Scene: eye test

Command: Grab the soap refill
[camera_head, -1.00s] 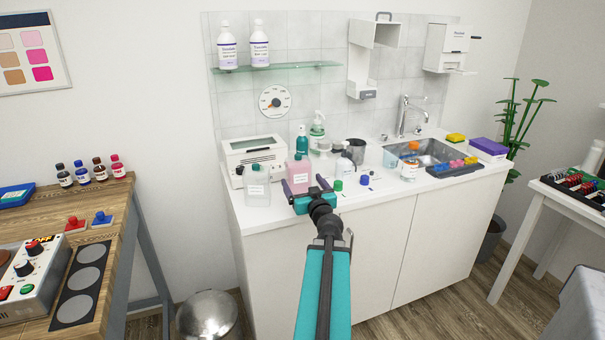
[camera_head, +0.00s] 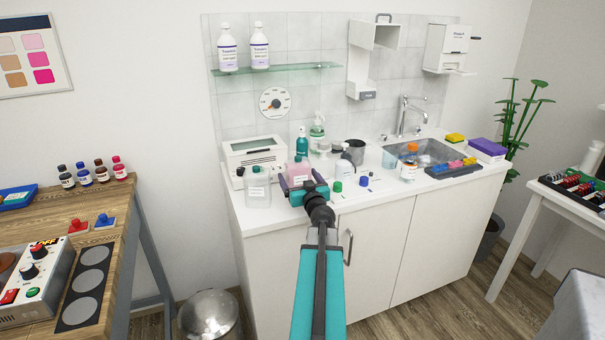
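A pink bottle (camera_head: 299,170) stands at the front left of the white counter; it is the likely soap refill, but its label cannot be read. My gripper (camera_head: 301,181) is at the bottle, with its dark fingers spread to its left and right. The fingers look open, with a gap at the right finger; contact cannot be made out. The gripper hides the bottle's lower part. Two white pump-less bottles with purple print (camera_head: 244,47) stand on the glass shelf.
A white device (camera_head: 254,153), teal bottle (camera_head: 302,144), pump bottle (camera_head: 317,131) and kettle-like vessel (camera_head: 345,164) stand behind. Green (camera_head: 337,186) and blue caps (camera_head: 364,181) lie to the right.

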